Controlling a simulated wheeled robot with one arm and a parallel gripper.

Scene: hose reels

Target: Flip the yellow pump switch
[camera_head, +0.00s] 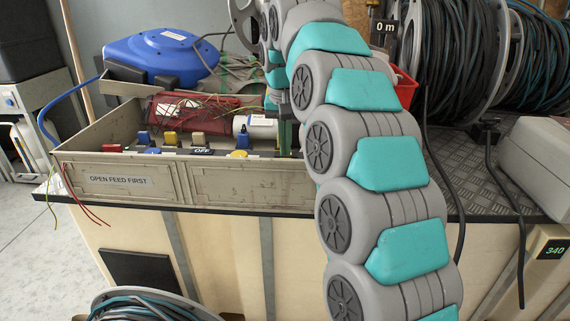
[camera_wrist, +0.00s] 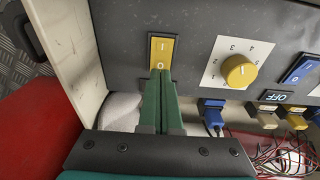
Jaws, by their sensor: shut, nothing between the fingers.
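The yellow pump switch (camera_wrist: 161,50) is a rocker in a dark frame on a dark grey panel in the wrist view. A mark like I shows near its upper end and one like O near its lower end. My gripper (camera_wrist: 161,74) has its two green fingers closed together with nothing between them. The tips overlap the switch's lower end; whether they touch it is hard to tell. In the head view my gripper (camera_head: 285,136) reaches down at the right of the open bin, and the switch is hidden there.
A yellow dial (camera_wrist: 239,71) and a blue rocker switch (camera_wrist: 300,69) sit right of the yellow switch. Plugs and loose wires (camera_wrist: 292,155) lie below. The beige bin (camera_head: 230,182) bears an OPEN FEED FIRST label. A red container (camera_head: 404,88) stands behind my arm.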

